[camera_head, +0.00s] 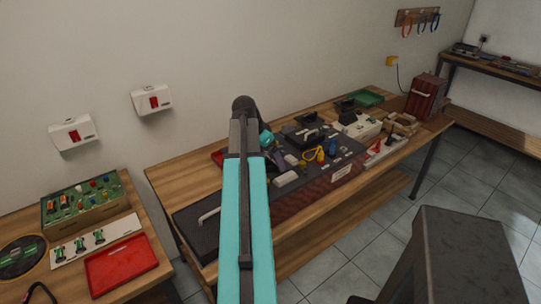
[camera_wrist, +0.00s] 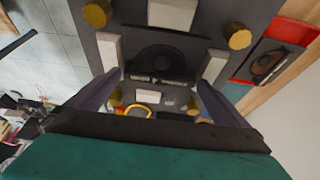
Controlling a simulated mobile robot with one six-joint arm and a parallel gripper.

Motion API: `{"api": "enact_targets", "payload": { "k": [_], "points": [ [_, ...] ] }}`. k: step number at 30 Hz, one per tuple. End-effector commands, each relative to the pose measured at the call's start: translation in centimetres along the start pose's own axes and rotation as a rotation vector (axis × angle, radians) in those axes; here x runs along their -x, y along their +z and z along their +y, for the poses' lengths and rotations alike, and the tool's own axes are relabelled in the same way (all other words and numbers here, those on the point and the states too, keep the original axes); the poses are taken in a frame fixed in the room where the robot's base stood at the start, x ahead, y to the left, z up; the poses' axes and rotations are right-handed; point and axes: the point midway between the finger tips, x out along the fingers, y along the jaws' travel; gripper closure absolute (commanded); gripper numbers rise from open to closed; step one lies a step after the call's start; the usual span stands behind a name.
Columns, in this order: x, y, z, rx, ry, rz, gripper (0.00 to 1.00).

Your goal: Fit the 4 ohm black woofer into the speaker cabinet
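In the wrist view, a black square plate with a round driver cone (camera_wrist: 163,59) lies ahead of and between my fingertips. It looks like a woofer; a pale label strip shows along its near edge, too small to read. My gripper (camera_wrist: 163,82) has its two fingers wide apart, one at each side of the plate's near part. I cannot tell whether they touch it. Another dark driver (camera_wrist: 266,62) lies in a red tray (camera_wrist: 295,32) at the right. In the head view my teal arm hides much of the gripper area. I cannot clearly identify the speaker cabinet.
Pale blocks (camera_wrist: 172,14) and brass-coloured round posts (camera_wrist: 239,37) stand around the plate. In the head view, the crowded workbench (camera_head: 165,180) holds a dark red box (camera_head: 425,97) and a green tray (camera_head: 366,98). A side table carries a red tray (camera_head: 120,264).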

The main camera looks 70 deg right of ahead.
Motion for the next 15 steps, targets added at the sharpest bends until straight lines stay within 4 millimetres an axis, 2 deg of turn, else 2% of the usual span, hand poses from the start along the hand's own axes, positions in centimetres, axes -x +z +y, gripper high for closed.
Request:
{"api": "enact_targets", "payload": {
  "k": [8, 15],
  "points": [
    [-0.09, 0.14, 0.02, 0.001, 0.001, -0.003, 0.0],
    [0.76, 0.12, -0.02, 0.001, 0.0, -0.002, 0.0]
  ]
}}
